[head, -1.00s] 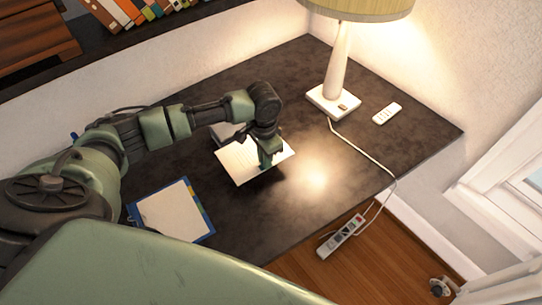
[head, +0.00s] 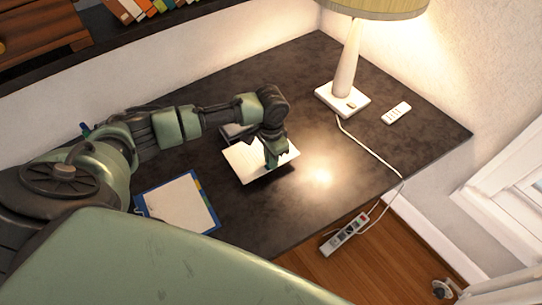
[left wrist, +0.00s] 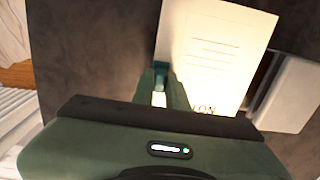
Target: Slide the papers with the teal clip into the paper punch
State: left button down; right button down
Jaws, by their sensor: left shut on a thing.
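My left gripper (head: 275,161) is shut on the white papers (head: 246,162) near their right edge and holds them above the dark desk. In the left wrist view the papers (left wrist: 215,55) show printed lines. A teal piece (left wrist: 160,72) shows at their left edge by the fingers; I cannot tell whether it is the clip or a fingertip. The grey paper punch (head: 236,130) is just behind the papers in the head view, partly hidden. It also shows right of the papers in the left wrist view (left wrist: 290,95). I cannot tell whether the papers touch it. My right gripper is not in view.
A blue clipboard with paper (head: 180,207) lies at the desk's near left. A lamp (head: 343,98) and a white remote (head: 397,113) stand at the back right. A cord runs to a power strip (head: 345,237) off the desk's edge. The desk right of the papers is clear.

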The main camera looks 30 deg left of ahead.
pick_arm(q)
jog(key=shift+f+b, duration=0.65)
jog(key=shift+f, duration=0.95)
jog(key=shift+w+a, duration=0.35)
jog(key=shift+a, duration=0.35)
jog(key=shift+w+a, duration=0.3)
jog(key=shift+a, duration=0.35)
jog(key=shift+w+a+b, duration=0.45)
jog(key=shift+w+a, duration=0.15)
jog(key=shift+a, duration=0.6)
jog(key=shift+w+a+b, duration=0.45)
jog(key=shift+w+a, duration=0.15)
jog(key=shift+a, duration=0.6)
jog(key=shift+w+a+b, duration=0.45)
jog(key=shift+w+a, duration=0.15)
jog(key=shift+a, duration=0.6)
jog(key=c, duration=1.3)
grip_release()
jog(key=shift+c, duration=0.2)
jog(key=shift+r+b, duration=0.6)
jog(key=shift+r, duration=3.3)
